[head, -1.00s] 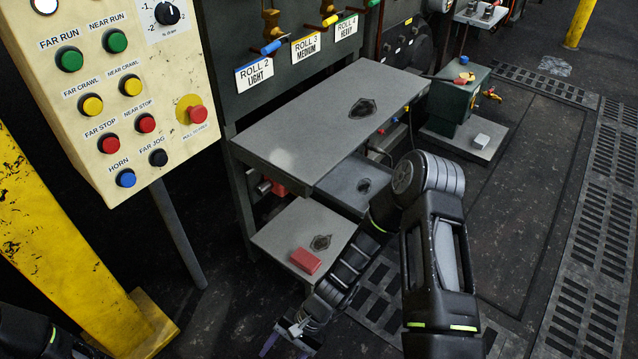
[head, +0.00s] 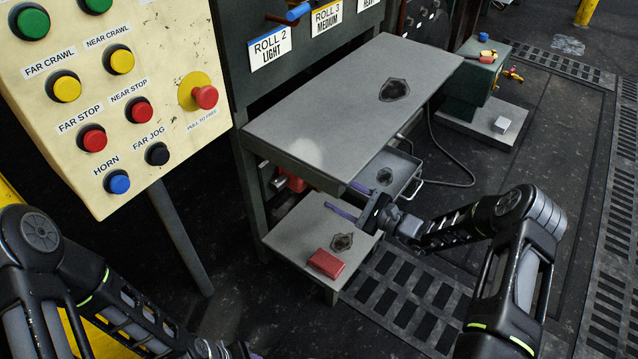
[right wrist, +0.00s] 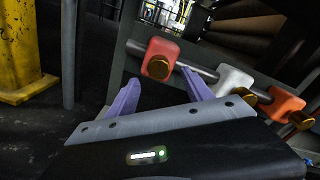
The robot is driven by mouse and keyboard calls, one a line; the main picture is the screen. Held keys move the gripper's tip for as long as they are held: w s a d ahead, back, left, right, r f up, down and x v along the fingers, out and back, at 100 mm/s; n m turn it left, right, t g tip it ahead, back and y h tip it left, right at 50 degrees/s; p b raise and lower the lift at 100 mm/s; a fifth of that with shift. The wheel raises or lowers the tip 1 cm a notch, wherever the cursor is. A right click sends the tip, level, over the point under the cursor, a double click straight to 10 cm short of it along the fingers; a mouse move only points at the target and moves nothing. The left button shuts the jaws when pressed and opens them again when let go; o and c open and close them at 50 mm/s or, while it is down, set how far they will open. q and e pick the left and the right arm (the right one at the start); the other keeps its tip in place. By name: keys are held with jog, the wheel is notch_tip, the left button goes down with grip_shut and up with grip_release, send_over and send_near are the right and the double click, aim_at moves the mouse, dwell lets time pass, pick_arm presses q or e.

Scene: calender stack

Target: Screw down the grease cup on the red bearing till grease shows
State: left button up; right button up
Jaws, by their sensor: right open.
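The red bearing (right wrist: 165,48) sits on a grey shaft in the right wrist view, with a round brass grease cup (right wrist: 158,68) on its near face. In the head view a red part under the bench (head: 293,182) is mostly hidden. My right gripper (head: 339,195) is open and empty beside the bench, above the low shelf. In the right wrist view its purple fingers (right wrist: 160,76) stand apart, with the cup between them in the picture but seemingly beyond the tips. My left gripper (head: 254,356) is almost wholly cut off by the bottom edge.
A white bearing (right wrist: 233,79) and an orange bearing (right wrist: 285,103) sit farther along the shaft. The bench top (head: 330,95) overhangs the low shelf (head: 290,225), which holds a red block (head: 325,263). An open drawer (head: 405,172) is close to my right gripper. A button panel (head: 165,60) stands left.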

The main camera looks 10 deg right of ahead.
aim_at(322, 186)
jog(key=b+x, duration=0.2)
jog(key=x, duration=0.5)
jog(key=shift+w+a, duration=0.15)
jog(key=shift+a, duration=0.1)
jog(key=shift+c, duration=0.3)
grip_shut()
jog(key=shift+m, duration=0.4)
jog(key=m, duration=0.3)
jog(key=shift+p, duration=0.3)
jog(key=shift+m+p, duration=0.35)
jog(key=shift+m, duration=1.65)
